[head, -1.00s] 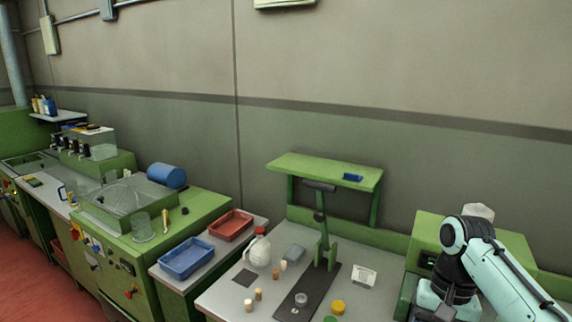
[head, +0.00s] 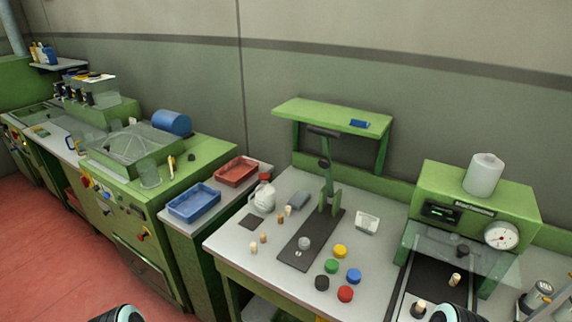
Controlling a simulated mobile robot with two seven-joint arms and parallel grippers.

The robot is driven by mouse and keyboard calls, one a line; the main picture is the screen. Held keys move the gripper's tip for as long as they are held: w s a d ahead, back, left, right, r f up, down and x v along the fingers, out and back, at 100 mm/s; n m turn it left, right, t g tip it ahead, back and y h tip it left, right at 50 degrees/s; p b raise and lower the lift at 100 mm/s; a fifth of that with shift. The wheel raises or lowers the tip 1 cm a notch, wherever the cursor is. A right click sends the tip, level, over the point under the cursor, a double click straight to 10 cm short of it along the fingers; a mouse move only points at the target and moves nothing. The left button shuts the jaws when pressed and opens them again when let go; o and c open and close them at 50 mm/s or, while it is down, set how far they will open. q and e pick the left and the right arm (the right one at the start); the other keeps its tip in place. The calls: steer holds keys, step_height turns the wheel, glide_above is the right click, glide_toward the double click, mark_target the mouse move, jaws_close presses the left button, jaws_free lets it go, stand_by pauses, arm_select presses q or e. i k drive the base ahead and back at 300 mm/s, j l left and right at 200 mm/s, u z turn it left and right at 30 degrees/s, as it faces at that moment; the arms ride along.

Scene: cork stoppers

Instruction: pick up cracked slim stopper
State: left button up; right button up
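Several small cork stoppers stand on the white workbench: a pale one (head: 253,248) at the front left, a browner one (head: 263,237) beside it, and another brown one (head: 281,218) next to a pale one (head: 288,211) farther back. Two more stoppers show at the machine on the right, one on its dark bed (head: 455,279) and one nearer the front (head: 419,308). They are too small to tell which is slim or cracked. Only dark, teal-rimmed parts of my arms show at the bottom edge. Neither gripper is in view.
A green press stand (head: 328,180) rises from a dark base plate on the bench. Several coloured caps, such as a red one (head: 345,294), lie right of it. A blue tray (head: 194,202) and a red tray (head: 237,170) sit left. A green-framed machine (head: 480,205) stands right.

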mark_target(455, 278)
steer(key=z, duration=1.35)
steer(key=k+l+u, duration=0.1)
steer(key=l+u, duration=0.35)
steer(key=k+l+u, duration=0.15)
steer(key=u, duration=0.3)
steer(key=k+l+u, duration=0.2)
steer(key=u, duration=0.2)
steer(key=k+l, duration=0.05)
steer(key=l, duration=0.05)
